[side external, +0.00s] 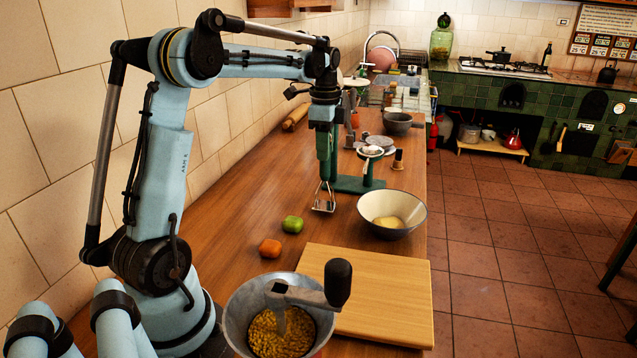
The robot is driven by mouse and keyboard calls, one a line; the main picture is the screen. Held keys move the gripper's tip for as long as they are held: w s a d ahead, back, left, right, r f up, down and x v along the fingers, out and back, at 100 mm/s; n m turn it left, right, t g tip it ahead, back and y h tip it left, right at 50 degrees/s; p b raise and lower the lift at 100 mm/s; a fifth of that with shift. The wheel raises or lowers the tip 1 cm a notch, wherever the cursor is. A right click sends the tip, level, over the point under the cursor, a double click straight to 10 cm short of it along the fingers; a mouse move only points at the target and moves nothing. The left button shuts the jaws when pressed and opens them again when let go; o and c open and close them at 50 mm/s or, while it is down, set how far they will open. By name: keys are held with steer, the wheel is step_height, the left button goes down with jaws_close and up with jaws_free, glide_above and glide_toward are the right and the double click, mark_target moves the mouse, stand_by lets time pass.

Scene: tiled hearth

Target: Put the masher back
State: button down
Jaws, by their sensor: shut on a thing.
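The masher (324,196) hangs upright below my gripper, with its wire mashing head down and its green handle up. My gripper (324,128) points down and is shut on the masher at the handle's upper part. The mashing head is close to the wooden counter (225,222); I cannot tell whether it touches. It is left of a white bowl (408,228) with pale food in it. The fingertips are small and partly hidden in this view.
A green-based scale (352,185) stands close behind the masher. A green tomato (292,224), an orange one (270,248), a cutting board (385,300) and a grinder (255,290) are in front. Dishes and a sink lie farther back. The tiled wall (60,150) bounds the left.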

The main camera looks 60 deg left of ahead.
steer(key=shift+f, duration=0.65)
steer(key=c, duration=0.9)
jaws_free()
